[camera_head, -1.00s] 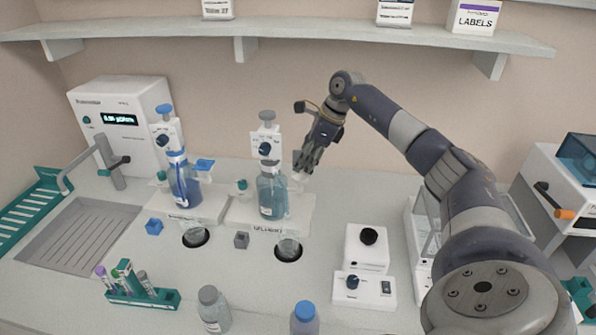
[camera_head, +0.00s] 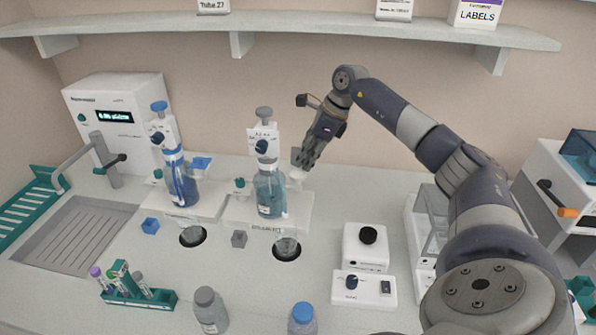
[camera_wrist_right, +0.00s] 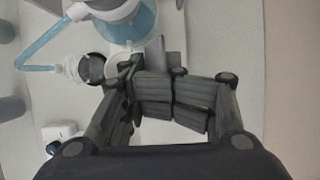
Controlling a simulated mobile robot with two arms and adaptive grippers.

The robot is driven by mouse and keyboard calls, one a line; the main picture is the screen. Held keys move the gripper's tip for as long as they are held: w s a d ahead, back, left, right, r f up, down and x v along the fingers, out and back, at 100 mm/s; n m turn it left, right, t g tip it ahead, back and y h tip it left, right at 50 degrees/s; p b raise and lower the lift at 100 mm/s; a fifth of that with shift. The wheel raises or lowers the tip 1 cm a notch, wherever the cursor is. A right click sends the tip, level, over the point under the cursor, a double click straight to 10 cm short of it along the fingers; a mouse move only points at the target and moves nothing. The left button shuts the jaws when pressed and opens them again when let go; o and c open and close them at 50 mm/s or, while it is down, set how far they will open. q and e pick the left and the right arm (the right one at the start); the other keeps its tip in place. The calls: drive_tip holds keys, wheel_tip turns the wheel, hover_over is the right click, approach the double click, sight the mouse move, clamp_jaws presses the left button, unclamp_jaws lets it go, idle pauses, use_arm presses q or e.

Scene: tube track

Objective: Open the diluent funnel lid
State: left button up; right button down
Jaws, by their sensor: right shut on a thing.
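The diluent bottle (camera_head: 270,192) holds pale blue liquid and stands on a white base under a dispenser head (camera_head: 264,143). A small white funnel (camera_head: 296,174) shows at its right side. My right gripper (camera_head: 302,161) is at this funnel, its fingers pointing down and left. A grey lid (camera_head: 295,154) stands up at the fingertips; in the wrist view a grey flat piece (camera_wrist_right: 154,50) shows beside the fingers, next to the white funnel rim (camera_wrist_right: 122,66). The fingers are shut on the lid, though they hide most of the grip. My left gripper is out of view.
To the left stands a similar dispenser with a dark blue bottle (camera_head: 182,186) and a blue funnel lid (camera_head: 200,162). A small knobbed device (camera_head: 366,247), a grey-capped bottle (camera_head: 210,309) and a tube rack (camera_head: 135,294) stand nearer. A shelf (camera_head: 330,31) runs above.

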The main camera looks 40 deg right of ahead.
drive_tip(key=shift+s+a+r+g+p, duration=0.1)
drive_tip(key=shift+r+g+p, duration=0.35)
drive_tip(key=shift+p, duration=0.9)
drive_tip(key=shift+t, duration=0.25)
wheel_tip(320, 180, up, 4)
drive_tip(key=p, duration=0.3)
drive_tip(key=shift+r, duration=0.3)
